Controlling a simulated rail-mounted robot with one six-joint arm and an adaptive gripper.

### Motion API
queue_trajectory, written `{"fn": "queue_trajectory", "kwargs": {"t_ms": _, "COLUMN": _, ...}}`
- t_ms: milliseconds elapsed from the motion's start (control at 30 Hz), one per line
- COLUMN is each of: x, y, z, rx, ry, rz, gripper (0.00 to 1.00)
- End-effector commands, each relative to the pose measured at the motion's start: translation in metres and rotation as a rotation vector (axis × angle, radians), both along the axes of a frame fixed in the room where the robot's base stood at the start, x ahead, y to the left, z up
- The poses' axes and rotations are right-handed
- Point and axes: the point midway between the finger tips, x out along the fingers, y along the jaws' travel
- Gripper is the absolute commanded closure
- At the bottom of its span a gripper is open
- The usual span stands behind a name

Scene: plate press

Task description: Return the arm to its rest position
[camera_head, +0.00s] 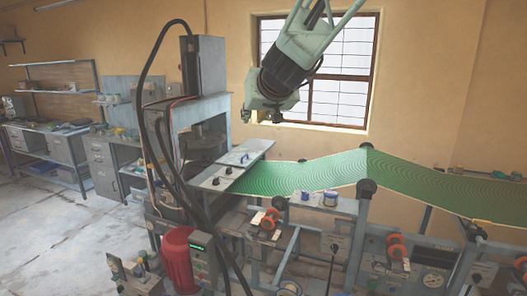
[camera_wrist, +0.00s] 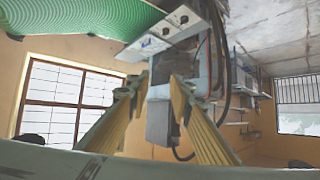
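My gripper (camera_head: 261,112) hangs in the air in front of the window in the head view, at the end of my pale green arm. No plate shows in the gripper.
The green patterned belt (camera_head: 325,172) runs from the press table (camera_head: 232,172) to the right edge. Black hoses (camera_head: 150,85) loop beside the press. A red cylinder (camera_head: 176,258) stands below. Workbenches (camera_head: 62,150) line the left wall. Air around the gripper is clear.

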Motion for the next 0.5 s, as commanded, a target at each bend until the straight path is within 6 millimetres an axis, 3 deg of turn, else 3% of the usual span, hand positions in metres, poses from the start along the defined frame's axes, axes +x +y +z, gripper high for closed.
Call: {"fn": "queue_trajectory", "kwargs": {"t_ms": 500, "x": -0.119, "y": -0.045, "z": -0.009, "rx": 0.011, "ry": 0.125, "rz": 0.042, "gripper": 0.80}}
